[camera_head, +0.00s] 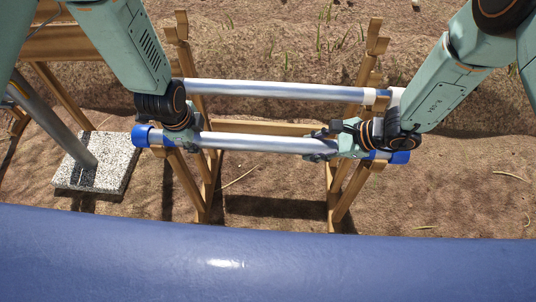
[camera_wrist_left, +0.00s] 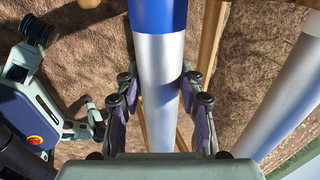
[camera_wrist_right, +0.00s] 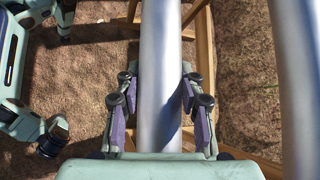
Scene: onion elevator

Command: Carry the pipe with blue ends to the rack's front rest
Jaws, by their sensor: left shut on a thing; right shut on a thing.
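The pipe with blue ends (camera_head: 255,143) is a grey metal tube lying level across the front of the wooden rack (camera_head: 206,190). Its blue caps show at the left (camera_head: 142,135) and right (camera_head: 399,157). My left gripper (camera_head: 195,138) is shut on the pipe near its left end; the left wrist view shows the tube (camera_wrist_left: 158,65) between the fingers. My right gripper (camera_head: 325,147) is shut on it near its right end; the right wrist view shows the tube (camera_wrist_right: 160,60) between the fingers. The pipe is at the front post tops; I cannot tell whether it touches the rests.
A second pipe (camera_head: 280,90) with white ends lies across the rack behind, parallel. A speckled stone slab (camera_head: 112,175) with a slanting metal post (camera_head: 60,130) stands at left. A large blue surface (camera_head: 260,265) spans the near edge. Bare soil lies around the rack.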

